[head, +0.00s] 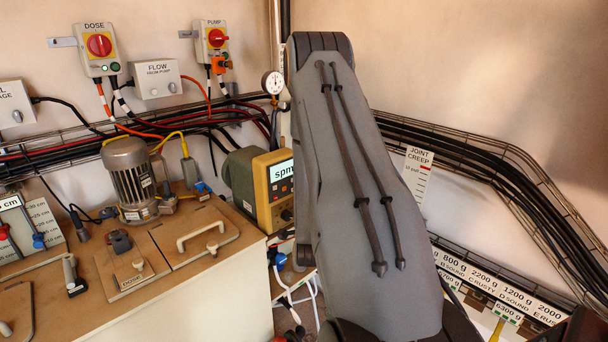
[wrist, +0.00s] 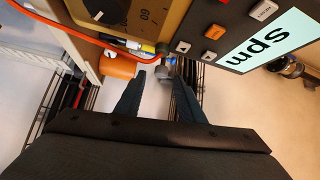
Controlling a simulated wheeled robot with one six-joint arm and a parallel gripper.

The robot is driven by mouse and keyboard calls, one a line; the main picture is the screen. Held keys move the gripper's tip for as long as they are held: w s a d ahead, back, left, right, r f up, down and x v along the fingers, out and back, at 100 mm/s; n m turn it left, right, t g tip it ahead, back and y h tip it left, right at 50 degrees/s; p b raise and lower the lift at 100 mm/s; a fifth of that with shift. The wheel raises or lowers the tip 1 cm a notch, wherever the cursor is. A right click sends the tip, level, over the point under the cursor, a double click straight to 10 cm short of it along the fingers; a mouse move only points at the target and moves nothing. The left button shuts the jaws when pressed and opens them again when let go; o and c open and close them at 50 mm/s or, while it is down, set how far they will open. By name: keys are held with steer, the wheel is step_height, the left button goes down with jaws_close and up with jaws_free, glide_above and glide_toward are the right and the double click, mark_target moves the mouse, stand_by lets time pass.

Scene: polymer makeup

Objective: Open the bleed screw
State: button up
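My gripper (wrist: 160,76) shows in the wrist view with its two dark fingers apart and a pale gap between them. In the head view my own arm link hides it. The dosing pump, with a tan housing and an "spm" display (head: 281,171), stands left of my arm; its display (wrist: 268,38) shows large and turned over at the upper right of the wrist view. A small grey-blue fitting (wrist: 168,70) is just beyond my fingertips. I cannot tell whether it is the bleed screw, or whether the fingers touch it. No bleed screw is clearly recognisable.
In the head view, a wooden-topped tank (head: 150,265) with a motor (head: 130,178) stands left. Blue valves and white tubes (head: 290,290) hang below the pump.

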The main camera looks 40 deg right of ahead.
steer(key=p+x, duration=0.2)
steer(key=x, duration=0.6)
steer(key=shift+a, duration=0.15)
steer(key=shift+w, duration=0.15)
steer(key=shift+c, duration=0.4)
jaws_close()
